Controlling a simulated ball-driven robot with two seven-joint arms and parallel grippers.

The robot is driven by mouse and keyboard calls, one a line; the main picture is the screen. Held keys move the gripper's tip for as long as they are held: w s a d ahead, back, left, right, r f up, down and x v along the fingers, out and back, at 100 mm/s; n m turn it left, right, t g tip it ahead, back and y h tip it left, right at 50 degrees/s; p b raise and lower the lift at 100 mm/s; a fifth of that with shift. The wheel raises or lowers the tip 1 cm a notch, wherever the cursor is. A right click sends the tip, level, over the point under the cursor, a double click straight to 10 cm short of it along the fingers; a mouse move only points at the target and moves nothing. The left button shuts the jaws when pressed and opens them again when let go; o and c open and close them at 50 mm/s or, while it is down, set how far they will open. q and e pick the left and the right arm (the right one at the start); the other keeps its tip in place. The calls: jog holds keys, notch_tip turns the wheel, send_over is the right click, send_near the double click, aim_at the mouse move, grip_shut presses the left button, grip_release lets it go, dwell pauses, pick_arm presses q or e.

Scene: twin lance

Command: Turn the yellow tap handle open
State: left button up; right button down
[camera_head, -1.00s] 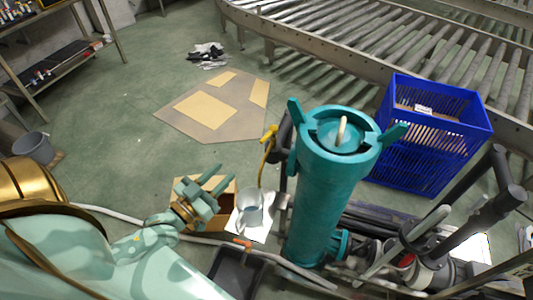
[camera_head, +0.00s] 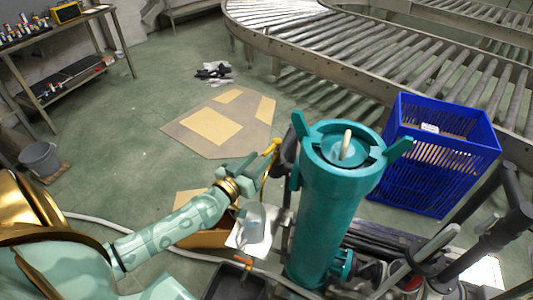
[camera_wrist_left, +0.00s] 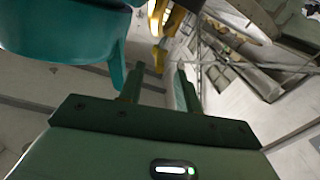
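The yellow tap handle (camera_head: 273,147) is at the top of a thin yellow pipe (camera_head: 264,184), just left of the large teal cylinder. My left gripper (camera_head: 247,167) is just left of the handle and close to it; contact cannot be told. In the left wrist view the two fingers of my left gripper (camera_wrist_left: 160,85) are apart with nothing between them. Yellow tap parts (camera_wrist_left: 158,22) show beyond the fingertips there. My right gripper is not in view.
The teal cylinder (camera_head: 332,220) stands right beside the tap. A clear container (camera_head: 256,220) on a white sheet and a cardboard box (camera_head: 207,238) are below my left arm. A blue crate (camera_head: 436,165) is at right. The floor at left is mostly clear.

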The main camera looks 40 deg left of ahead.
aim_at(266, 151)
pick_arm(q)
jog(key=w, duration=0.4)
jog(key=shift+w, duration=0.15)
grip_shut()
jog(key=n+y+p, duration=0.1)
jog(key=y+p, duration=0.1)
jog(key=d+r+n+y+p, duration=0.1)
jog(key=p, duration=0.2)
jog(key=shift+d+n+y, duration=0.1)
jog(key=shift+n+y, duration=0.2)
jog(key=shift+y, duration=0.1)
jog(key=shift+w+d+f+n+g+y+p, duration=0.1)
jog(key=shift+d+f+n+g+y+p, duration=0.05)
jog(key=shift+f+n+g+y+p, duration=0.3)
grip_release()
